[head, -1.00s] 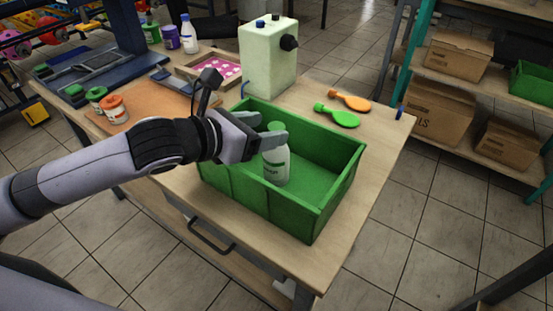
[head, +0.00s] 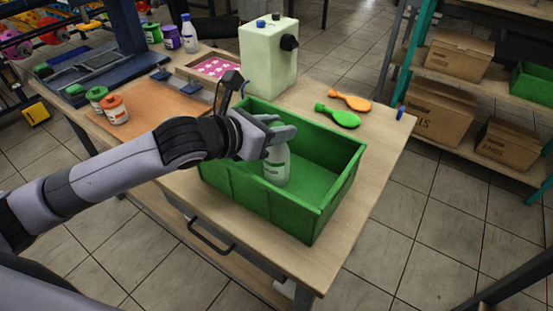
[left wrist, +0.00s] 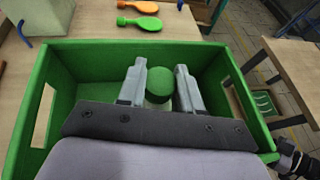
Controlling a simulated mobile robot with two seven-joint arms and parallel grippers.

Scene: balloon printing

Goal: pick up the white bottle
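A white bottle (head: 276,167) with a green label stands upright inside the green crate (head: 262,212), near its left side. Its green cap (left wrist: 160,83) shows in the left wrist view between my two fingers. My left gripper (head: 284,137) is at the top of the bottle and hides the cap in the head view. In the left wrist view my left gripper (left wrist: 160,88) has one finger on each side of the cap. The fingers are parted, and I see no clear grip on the bottle.
A pale green box machine (head: 268,62) stands behind the crate. A green balloon (head: 338,116) and an orange balloon (head: 350,101) lie on the table behind the crate. Paint jars (head: 115,109) and another white bottle (head: 189,35) stand to the left. The crate walls surround the bottle.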

